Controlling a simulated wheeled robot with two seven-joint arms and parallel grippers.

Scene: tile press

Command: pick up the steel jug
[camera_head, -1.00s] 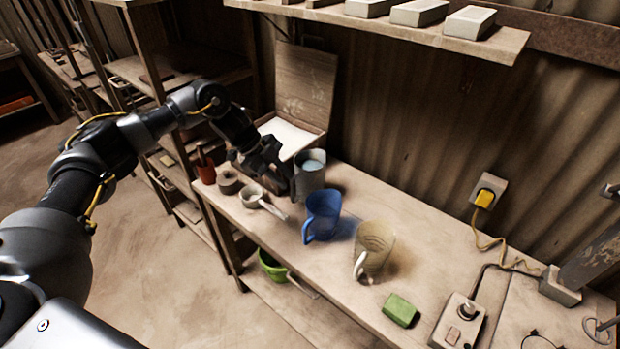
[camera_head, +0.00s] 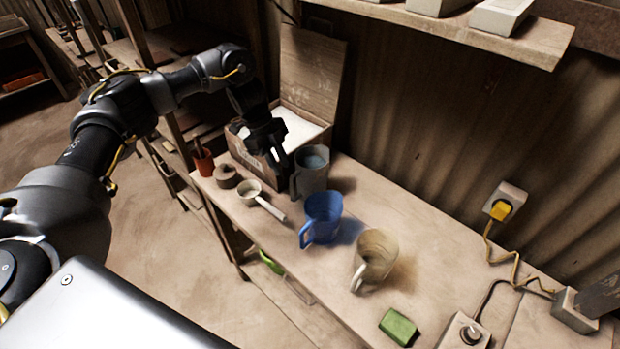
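The steel jug (camera_head: 312,176) is a grey upright jug with pale bluish contents, standing at the back left of the workbench. Its handle is on its left side. My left gripper (camera_head: 278,160) hangs fingers-down just left of the jug's rim, in front of the open box. It appears apart from the jug and holds nothing that I can see. The fingers are dark and small, so their opening is unclear. My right gripper is out of view.
A blue jug (camera_head: 322,218) and a beige jug (camera_head: 376,258) stand right of the steel jug. A white ladle-like pot (camera_head: 250,189), a tape-like roll (camera_head: 227,176) and a red cup (camera_head: 203,162) stand left. A green block (camera_head: 398,327) lies at the front right.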

